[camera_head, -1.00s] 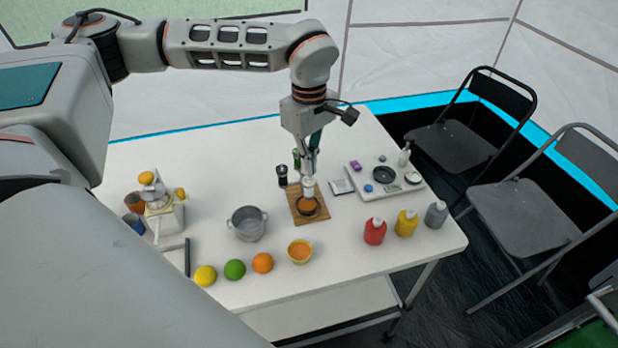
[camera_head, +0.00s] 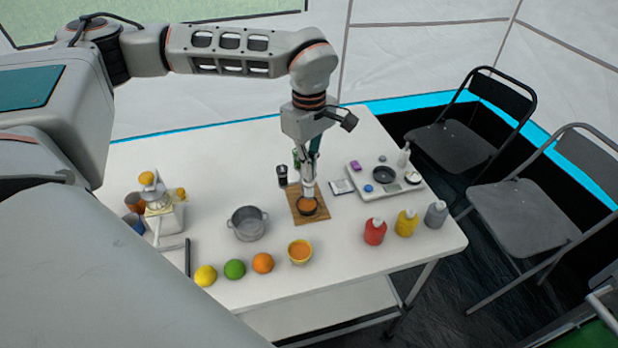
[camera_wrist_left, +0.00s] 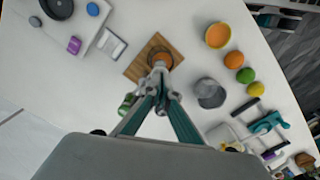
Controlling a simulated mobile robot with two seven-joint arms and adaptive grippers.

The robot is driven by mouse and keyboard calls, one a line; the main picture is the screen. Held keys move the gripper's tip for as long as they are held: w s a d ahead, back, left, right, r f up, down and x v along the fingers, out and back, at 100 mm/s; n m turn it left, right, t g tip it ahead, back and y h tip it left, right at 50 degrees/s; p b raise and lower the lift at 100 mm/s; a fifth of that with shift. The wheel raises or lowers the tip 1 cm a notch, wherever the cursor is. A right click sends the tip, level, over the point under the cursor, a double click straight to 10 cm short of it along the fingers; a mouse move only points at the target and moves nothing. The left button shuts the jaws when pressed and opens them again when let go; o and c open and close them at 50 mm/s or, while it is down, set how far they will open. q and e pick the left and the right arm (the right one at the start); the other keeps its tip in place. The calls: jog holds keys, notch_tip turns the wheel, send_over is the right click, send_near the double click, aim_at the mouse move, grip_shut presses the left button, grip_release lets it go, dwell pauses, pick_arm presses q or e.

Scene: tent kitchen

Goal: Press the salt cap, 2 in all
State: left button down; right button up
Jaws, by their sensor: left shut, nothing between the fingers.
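My left gripper (camera_head: 308,182) is shut and points straight down over the wooden board (camera_head: 320,215). A small pale thing, which looks like the salt, is right under its fingertips and mostly hidden by them. Whether the fingertips touch its cap I cannot tell. My right gripper is not in view.
A black-capped shaker (camera_head: 282,175) and a green bottle (camera_head: 296,158) stand close to the gripper. A metal pot (camera_head: 247,224) is left of the board, a yellow bowl (camera_head: 300,251) in front. Squeeze bottles (camera_head: 406,223) and a white tray (camera_head: 408,194) are on the right.

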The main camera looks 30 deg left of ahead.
pick_arm(q)
jog(key=shift+f, duration=0.65)
dwell(0.4)
jog(key=shift+r+p, duration=0.6)
jog(key=shift+r, duration=0.1)
jog(key=shift+f, duration=0.7)
jog(key=shift+r, duration=0.1)
dwell(0.4)
jog(key=shift+r+p, duration=0.6)
